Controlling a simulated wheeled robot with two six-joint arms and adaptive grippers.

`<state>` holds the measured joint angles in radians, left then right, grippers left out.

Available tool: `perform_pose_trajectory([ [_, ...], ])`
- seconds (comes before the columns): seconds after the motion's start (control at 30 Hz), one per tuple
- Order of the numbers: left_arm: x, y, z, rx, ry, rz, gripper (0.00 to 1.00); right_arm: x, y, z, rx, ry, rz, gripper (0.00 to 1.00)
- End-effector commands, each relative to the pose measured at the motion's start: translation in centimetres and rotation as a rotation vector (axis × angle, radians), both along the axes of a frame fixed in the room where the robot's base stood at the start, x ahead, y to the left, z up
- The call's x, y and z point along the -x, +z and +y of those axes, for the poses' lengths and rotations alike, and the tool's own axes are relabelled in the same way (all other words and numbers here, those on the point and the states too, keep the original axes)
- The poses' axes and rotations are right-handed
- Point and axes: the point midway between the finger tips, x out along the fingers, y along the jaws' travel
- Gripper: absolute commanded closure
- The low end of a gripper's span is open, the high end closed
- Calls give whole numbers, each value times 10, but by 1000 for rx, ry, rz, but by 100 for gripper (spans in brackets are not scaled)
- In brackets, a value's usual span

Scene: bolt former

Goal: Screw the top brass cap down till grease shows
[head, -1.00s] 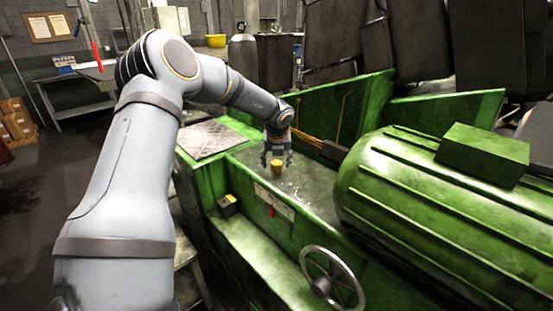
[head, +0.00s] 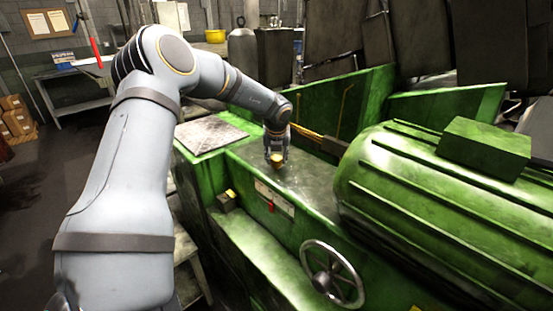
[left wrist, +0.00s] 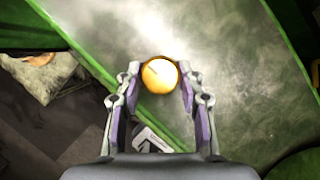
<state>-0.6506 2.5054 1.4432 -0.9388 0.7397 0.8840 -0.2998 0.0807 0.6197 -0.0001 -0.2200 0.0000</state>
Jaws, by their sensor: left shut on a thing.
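The brass cap (head: 277,159) stands on the grey top surface of the green machine, near its front edge. In the left wrist view the cap (left wrist: 159,75) is a round, shiny gold disc with a short dark line on its face. My left gripper (head: 276,156) points down over it. In the left wrist view the fingertips of my left gripper (left wrist: 159,78) are on either side of the cap and shut on it. The fingers partly hide the cap in the head view. No grease can be made out. My right gripper is not in view.
The green ribbed motor housing (head: 430,205) stands to the right of the gripper. A handwheel (head: 332,274) and a small red lever (head: 271,207) are on the front. A green wall (head: 370,105) rises behind. The grey top (head: 312,185) around the cap is mostly clear.

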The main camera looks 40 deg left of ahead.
Motion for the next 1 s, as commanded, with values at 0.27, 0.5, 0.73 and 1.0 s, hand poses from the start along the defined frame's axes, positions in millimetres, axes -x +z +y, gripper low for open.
perform_pose_trajectory([
  [0.27,0,-5,1,1,-173,-7,94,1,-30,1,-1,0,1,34],
  [0.5,1,-3,3,2,-396,-6,94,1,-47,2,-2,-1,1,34],
  [0.73,1,0,4,1,-614,-5,94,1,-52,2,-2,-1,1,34],
  [1.0,1,1,6,1,-868,-4,94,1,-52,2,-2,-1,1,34],
])
